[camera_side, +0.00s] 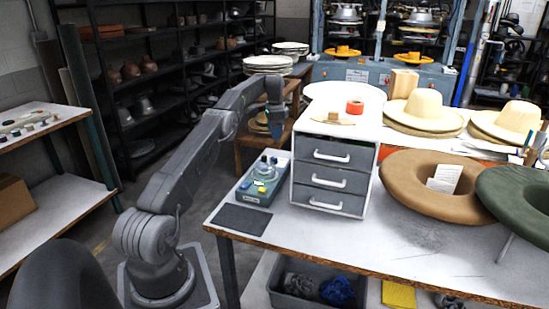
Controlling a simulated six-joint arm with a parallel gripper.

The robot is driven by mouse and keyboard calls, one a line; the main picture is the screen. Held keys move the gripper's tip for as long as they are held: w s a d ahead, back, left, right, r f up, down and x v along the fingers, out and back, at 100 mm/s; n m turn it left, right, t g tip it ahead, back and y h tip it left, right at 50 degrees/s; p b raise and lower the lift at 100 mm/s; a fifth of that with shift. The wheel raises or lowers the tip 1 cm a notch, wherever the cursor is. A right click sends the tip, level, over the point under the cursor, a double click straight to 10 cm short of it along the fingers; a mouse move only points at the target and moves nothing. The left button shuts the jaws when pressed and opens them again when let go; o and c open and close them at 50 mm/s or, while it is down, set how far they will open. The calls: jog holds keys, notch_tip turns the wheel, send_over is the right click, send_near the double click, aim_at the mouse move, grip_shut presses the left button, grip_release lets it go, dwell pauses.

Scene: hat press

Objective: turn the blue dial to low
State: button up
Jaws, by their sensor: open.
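A small grey-blue control box (260,194) lies on the near left part of the table, just left of a grey drawer unit.
The three-drawer unit (327,178) stands close to the box's right side. A dark mat (241,219) lies in front of the box, by the table edge. Straw hats (423,108) and a brown ring-shaped form (405,185) occupy the right. Shelves with goods (142,105) stand behind my arm.

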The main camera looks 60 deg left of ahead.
aim_at(274, 158)
jog(key=f, duration=1.1)
jog(key=shift+a+f, duration=0.2)
jog(key=shift+f, duration=0.05)
jog(key=c, duration=0.9)
jog(key=shift+c, duration=0.2)
